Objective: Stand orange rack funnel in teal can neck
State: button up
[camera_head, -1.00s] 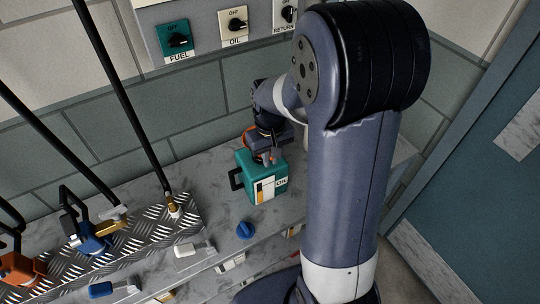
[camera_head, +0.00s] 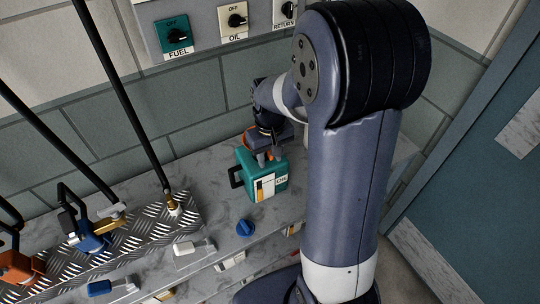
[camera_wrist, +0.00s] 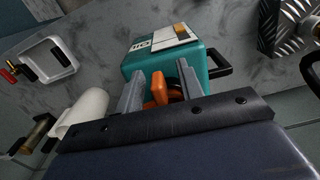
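The teal can (camera_head: 268,181) stands upright on the grey bench, its black handle to the left and a white "OIL" label in front; it also shows in the wrist view (camera_wrist: 183,60). My gripper (camera_head: 268,157) is directly over the can's top. In the wrist view its two grey fingers (camera_wrist: 160,85) are spread apart, with an orange part of the funnel (camera_wrist: 158,92) between them and gaps on both sides. In the head view only a bit of orange (camera_head: 250,148) shows beside the gripper. The can's neck and the funnel's lower end are hidden, so I cannot tell how it is seated.
A white cylinder (camera_wrist: 84,113) shows beside my gripper in the wrist view. The wall is close behind.

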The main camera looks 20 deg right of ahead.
notch_tip(320, 180, up, 11)
jog(key=shift+f+b, duration=0.2)
jog(key=shift+b, duration=0.1)
notch_tip(320, 180, down, 10)
jog(key=shift+f+p, duration=0.25)
jog(key=shift+p, duration=0.1)
jog(key=shift+r+p, duration=0.45)
jog(key=shift+r, duration=0.05)
jog(key=shift+f, duration=0.1)
